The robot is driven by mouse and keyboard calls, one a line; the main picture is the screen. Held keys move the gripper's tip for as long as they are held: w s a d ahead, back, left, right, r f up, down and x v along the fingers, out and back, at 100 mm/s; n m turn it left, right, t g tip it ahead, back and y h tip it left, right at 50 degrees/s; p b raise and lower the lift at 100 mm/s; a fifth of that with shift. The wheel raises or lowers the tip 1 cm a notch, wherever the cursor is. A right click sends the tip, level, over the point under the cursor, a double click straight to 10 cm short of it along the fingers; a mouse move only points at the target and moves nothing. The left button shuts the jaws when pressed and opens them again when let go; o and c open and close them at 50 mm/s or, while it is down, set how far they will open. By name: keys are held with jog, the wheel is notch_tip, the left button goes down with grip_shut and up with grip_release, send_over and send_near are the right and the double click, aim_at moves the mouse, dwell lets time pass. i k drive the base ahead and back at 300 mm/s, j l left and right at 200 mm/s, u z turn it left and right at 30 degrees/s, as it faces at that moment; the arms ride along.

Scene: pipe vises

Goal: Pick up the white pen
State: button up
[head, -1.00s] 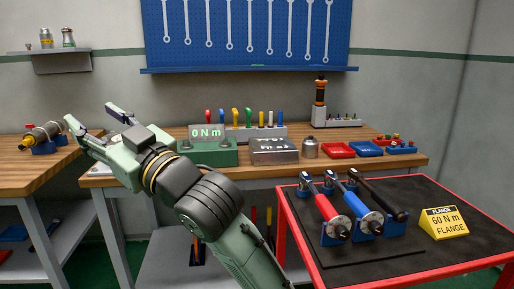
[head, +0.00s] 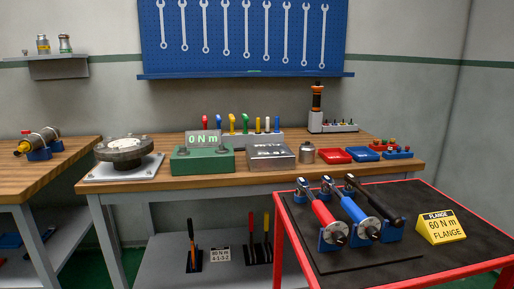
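A row of small upright coloured sticks stands in a grey rack (head: 262,140) at the back of the middle workbench. A thin white one (head: 267,124) stands near the right end of the row, between a yellow one (head: 257,125) and a blue one (head: 277,124). It looks like the white pen, but it is too small to tell for sure. My gripper is not in view.
A round metal flange (head: 124,150) on a white plate, a green torque tester reading 0 Nm (head: 202,160) and a grey metal box (head: 271,157) stand along the bench front. A red-edged cart (head: 405,264) with torque wrenches stands at front right.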

aim_at(268, 126)
jog(key=i+j+u, duration=0.75)
jog(key=k+l, duration=0.05)
jog(key=k, duration=0.05)
